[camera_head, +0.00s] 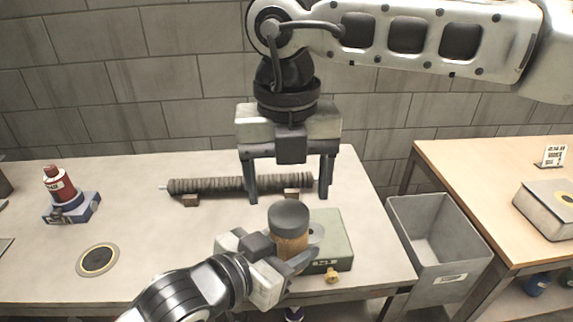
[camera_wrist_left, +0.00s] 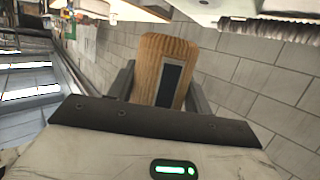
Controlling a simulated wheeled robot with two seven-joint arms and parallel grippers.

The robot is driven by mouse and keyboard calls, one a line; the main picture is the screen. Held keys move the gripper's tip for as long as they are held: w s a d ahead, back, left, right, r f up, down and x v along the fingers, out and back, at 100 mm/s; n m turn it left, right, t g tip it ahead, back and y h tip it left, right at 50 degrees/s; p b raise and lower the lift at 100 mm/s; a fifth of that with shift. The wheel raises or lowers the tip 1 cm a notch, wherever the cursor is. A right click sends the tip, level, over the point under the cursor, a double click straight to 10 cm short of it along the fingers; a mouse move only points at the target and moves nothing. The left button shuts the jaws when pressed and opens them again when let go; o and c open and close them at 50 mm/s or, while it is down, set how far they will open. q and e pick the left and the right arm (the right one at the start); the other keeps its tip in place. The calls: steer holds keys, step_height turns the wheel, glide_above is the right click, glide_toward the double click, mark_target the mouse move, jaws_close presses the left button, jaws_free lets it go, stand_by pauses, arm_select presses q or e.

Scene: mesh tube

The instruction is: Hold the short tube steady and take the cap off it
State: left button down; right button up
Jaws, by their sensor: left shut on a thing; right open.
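The short tube (camera_head: 289,242) is ribbed and tan-brown, and it stands upright with a dark grey cap (camera_head: 288,216) on its top. My left gripper (camera_head: 291,256) is shut on the tube, low on its side, near the table's front edge. The tube also shows between the fingers in the left wrist view (camera_wrist_left: 150,62), with a dark rectangular patch on it; the cap does not clearly show there. My right gripper (camera_head: 290,192) points down above and behind the cap, with its fingers wide apart and nothing between them. It is apart from the cap.
A long dark ribbed tube (camera_head: 225,186) lies on small supports at the back of the table. A green box (camera_head: 331,232) stands right of the short tube. A red bottle (camera_head: 60,186) sits on a blue base at left. A grey bin (camera_head: 437,235) stands between the tables.

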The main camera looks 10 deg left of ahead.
mark_target(288, 212)
steer(key=shift+f, duration=2.15)
steer(key=shift+c, duration=0.3)
steer(key=c, duration=1)
steer(key=shift+o, duration=0.2)
steer(key=n, duration=0.3)
steer(key=shift+r, duration=0.2)
steer(key=shift+r, duration=0.95)
